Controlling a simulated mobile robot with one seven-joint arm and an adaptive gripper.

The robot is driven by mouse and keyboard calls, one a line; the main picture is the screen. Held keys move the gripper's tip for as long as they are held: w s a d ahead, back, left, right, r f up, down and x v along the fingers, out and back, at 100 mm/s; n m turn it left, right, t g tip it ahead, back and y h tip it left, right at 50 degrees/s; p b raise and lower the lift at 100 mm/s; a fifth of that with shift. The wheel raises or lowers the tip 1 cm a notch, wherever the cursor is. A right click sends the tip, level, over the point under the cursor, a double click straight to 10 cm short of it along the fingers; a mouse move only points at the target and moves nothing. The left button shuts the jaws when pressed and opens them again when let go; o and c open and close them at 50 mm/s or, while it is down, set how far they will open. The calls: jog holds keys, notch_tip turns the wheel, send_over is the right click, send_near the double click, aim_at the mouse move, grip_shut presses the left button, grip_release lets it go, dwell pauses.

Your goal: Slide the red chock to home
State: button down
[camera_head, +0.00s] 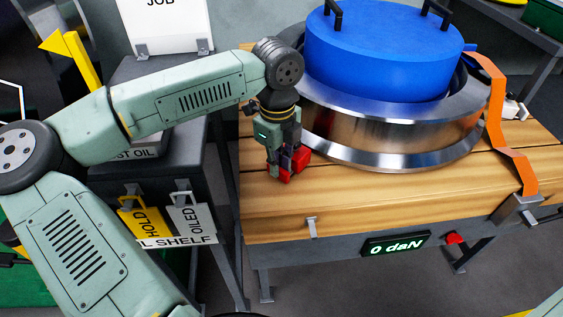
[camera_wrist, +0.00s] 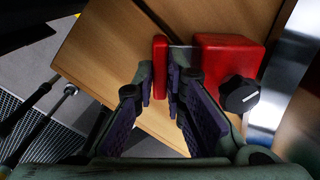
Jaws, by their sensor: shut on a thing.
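The red chock (camera_head: 301,157) sits on the wooden bench top, beside the lower left rim of the steel rail wheel (camera_head: 400,130). In the wrist view the chock shows as a red block (camera_wrist: 222,52) with a black knob (camera_wrist: 239,94), joined by a short grey bar to a thin red plate (camera_wrist: 160,62). My gripper (camera_head: 285,168) reaches down at the chock's left side. In the wrist view its fingers (camera_wrist: 160,82) are shut on the thin red plate, one on each side. The block lies close to the wheel rim; whether they touch is unclear.
A blue drum with black handles (camera_head: 380,55) stands inside the wheel. An orange strap (camera_head: 494,110) runs down the bench's right side. A display (camera_head: 396,244) on the bench front reads 0 daN. Bare wood (camera_head: 370,200) lies in front of the wheel. Yellow and white tags hang at left.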

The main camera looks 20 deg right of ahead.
jog(key=shift+w+d, duration=0.25)
jog(key=shift+d, duration=0.35)
jog(key=shift+w+d, duration=0.1)
jog(key=shift+w+d+b, duration=0.1)
jog(key=shift+d+b, duration=0.2)
jog(key=shift+b, duration=0.15)
jog(key=c, duration=1.4)
grip_release()
jog(key=shift+c, duration=0.2)
jog(key=shift+w, duration=0.1)
jog(key=shift+r, duration=0.15)
notch_tip(320, 180, up, 6)
jog(key=shift+f+p, duration=0.15)
jog(key=shift+p, duration=1.05)
